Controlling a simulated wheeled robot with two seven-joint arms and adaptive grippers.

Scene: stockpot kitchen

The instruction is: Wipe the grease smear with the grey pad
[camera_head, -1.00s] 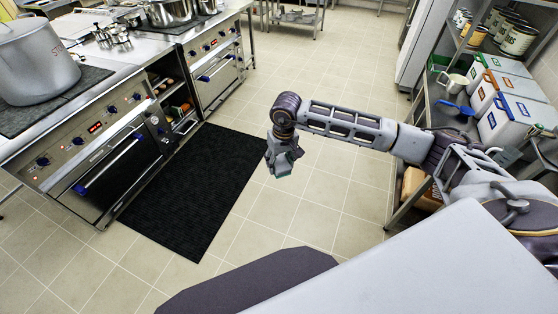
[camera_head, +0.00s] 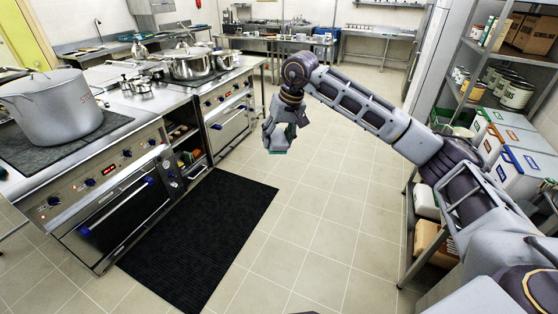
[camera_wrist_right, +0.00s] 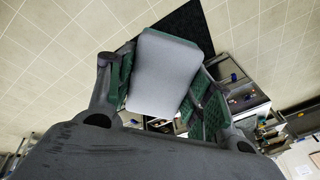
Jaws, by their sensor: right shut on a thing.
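The grey pad (camera_wrist_right: 165,75) shows in the right wrist view as a light grey block with rounded corners, between the green-lined fingers of my right gripper (camera_wrist_right: 160,95). The gripper is shut on it. In the head view my right gripper (camera_head: 280,138) hangs downward over the floor, to the right of the cooking range; the pad is hard to make out there. I cannot make out the grease smear in any view. My left gripper is not in view.
The range (camera_head: 135,165) stands on the left with a large stockpot (camera_head: 55,112) on top. A black mat (camera_head: 200,235) lies before it. A shelf (camera_head: 480,100) with cans and white containers (camera_head: 520,165) stands at right. Open tiled floor lies between.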

